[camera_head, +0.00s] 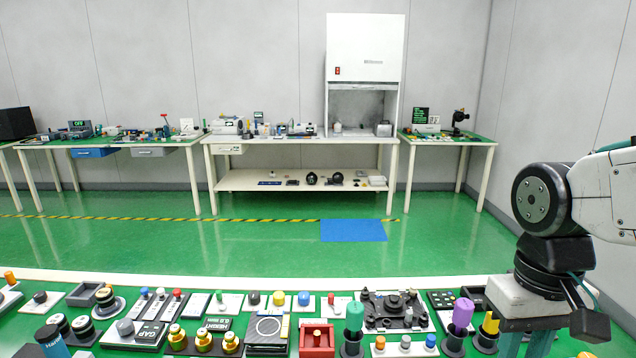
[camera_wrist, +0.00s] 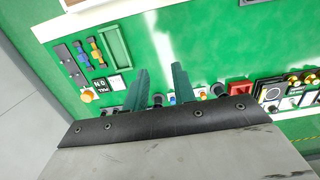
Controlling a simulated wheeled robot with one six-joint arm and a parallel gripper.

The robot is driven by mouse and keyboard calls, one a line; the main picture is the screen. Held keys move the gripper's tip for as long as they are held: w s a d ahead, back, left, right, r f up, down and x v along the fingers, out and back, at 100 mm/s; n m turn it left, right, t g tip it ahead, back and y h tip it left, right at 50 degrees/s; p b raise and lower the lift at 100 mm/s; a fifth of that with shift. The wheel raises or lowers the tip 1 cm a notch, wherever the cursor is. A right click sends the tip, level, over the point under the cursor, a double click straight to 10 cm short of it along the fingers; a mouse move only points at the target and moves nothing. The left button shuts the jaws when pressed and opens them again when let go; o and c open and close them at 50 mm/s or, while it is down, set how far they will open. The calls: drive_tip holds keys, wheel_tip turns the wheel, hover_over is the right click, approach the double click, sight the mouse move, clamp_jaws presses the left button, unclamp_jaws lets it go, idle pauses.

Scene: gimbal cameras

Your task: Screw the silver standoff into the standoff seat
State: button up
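I cannot single out the silver standoff or its seat for sure in either view; the parts are small and crowded. A black fixture plate (camera_head: 372,318) with grey round parts on it stands on the near bench in the head view. My gripper (camera_wrist: 160,70) shows in the wrist view as two teal fingers, apart, with nothing held between them. They point over the green bench top.
The near bench (camera_head: 190,275) is crowded with knobs, pegs and small blocks, including a red box (camera_head: 317,340), a green-topped peg (camera_head: 354,318) and a purple-topped peg (camera_head: 462,313). In the wrist view, a green tray (camera_wrist: 115,45) lies at the upper left; the green surface right of it is bare.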

drive_tip(key=s+r+t, duration=0.1)
drive_tip(key=s+r, duration=0.1)
drive_tip(key=s, duration=0.2)
drive_tip(key=n, duration=1.9)
hover_over(408, 312)
wheel_tip(408, 312, down, 19)
drive_tip(key=shift+s+r, duration=0.1)
drive_tip(key=shift+r, duration=0.05)
drive_tip(key=shift+n, duration=0.7)
drive_tip(key=shift+f, duration=3.9)
